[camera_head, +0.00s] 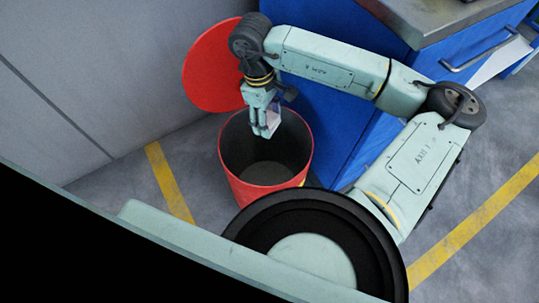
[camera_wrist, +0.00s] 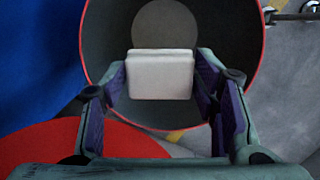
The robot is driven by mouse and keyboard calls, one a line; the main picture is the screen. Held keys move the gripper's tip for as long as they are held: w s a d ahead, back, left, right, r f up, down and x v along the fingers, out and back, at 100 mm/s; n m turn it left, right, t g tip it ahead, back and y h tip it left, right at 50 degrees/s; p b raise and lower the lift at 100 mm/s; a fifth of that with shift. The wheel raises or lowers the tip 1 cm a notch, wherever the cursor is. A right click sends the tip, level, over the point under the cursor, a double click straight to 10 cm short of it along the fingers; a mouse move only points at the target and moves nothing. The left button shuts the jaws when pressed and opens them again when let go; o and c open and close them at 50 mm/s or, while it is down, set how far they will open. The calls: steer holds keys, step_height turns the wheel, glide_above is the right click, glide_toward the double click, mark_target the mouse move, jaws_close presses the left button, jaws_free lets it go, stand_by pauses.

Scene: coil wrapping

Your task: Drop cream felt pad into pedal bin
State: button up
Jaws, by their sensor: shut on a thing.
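The red pedal bin (camera_head: 240,190) stands on the floor with its round red lid (camera_head: 208,75) swung up behind it. My gripper (camera_head: 265,132) points down over the bin's open mouth. In the wrist view my gripper (camera_wrist: 160,82) is shut on the cream felt pad (camera_wrist: 160,75), which looks off-white and blocky between the purple-lined fingers. The bin's dark inside (camera_wrist: 110,30) and grey bottom show beyond the pad. In the head view the fingers mostly hide the pad.
A blue cabinet (camera_head: 320,130) with a grey top (camera_head: 430,20) stands right of the bin. A grey wall (camera_head: 100,60) is at the left. Yellow floor lines (camera_head: 168,182) run over the grey floor. In the wrist view the red lid (camera_wrist: 80,142) lies near the gripper's base.

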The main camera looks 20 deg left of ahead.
step_height(320, 180, down, 6)
steer(key=shift+r+b, duration=0.1)
steer(key=shift+b, duration=1)
steer(key=o, duration=1.1)
steer(key=r, duration=0.5)
steer(key=a+r, duration=0.1)
steer(key=r, duration=0.1)
steer(key=shift+r, duration=0.2)
